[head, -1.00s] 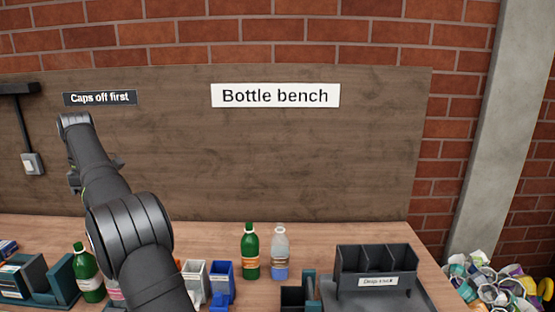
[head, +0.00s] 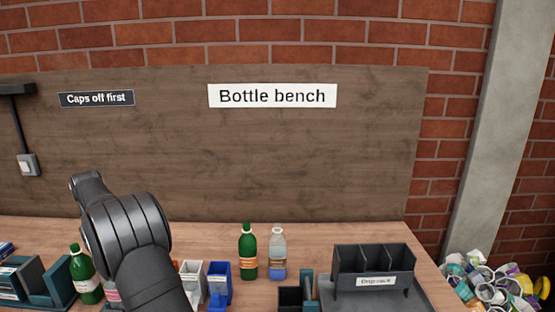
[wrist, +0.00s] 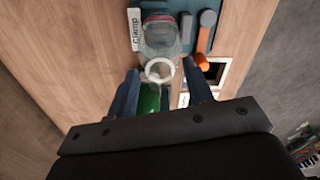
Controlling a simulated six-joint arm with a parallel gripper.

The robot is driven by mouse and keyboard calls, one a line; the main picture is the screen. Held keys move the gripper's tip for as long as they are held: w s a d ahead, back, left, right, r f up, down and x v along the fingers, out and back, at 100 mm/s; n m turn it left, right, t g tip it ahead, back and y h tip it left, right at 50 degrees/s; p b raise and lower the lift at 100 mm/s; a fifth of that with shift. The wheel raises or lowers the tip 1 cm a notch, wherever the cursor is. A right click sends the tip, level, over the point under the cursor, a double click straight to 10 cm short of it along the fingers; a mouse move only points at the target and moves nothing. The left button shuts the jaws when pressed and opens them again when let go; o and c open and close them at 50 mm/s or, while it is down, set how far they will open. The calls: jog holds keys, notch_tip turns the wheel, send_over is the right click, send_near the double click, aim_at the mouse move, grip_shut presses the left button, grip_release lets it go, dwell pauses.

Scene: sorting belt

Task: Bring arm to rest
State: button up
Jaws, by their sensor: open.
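My arm shows at the lower left of the head view, folded low over the bench (head: 330,233). The gripper itself is hidden there behind the arm. In the wrist view my gripper (wrist: 162,70) is open, with its two dark fingers apart. A clear bottle (wrist: 160,38) with a white ring at its neck shows beyond the fingertips, seen from above. A piece of green bottle (wrist: 150,98) shows between the fingers, partly covered by the gripper body. I see nothing gripped. How far the fingers are above these bottles I cannot tell.
A green bottle (head: 248,252) and a clear bottle (head: 278,254) stand mid-bench. White (head: 192,281) and blue (head: 219,284) bins are near the arm. Another green bottle (head: 84,276) is left; a black rack (head: 346,283) is right. The wrist view shows an orange-handled tool (wrist: 205,42).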

dwell(0.4)
notch_tip(320, 180, up, 17)
notch_tip(320, 180, down, 17)
jog(key=shift+r, duration=0.15)
notch_tip(320, 180, up, 12)
jog(key=shift+r, duration=0.15)
dwell(0.9)
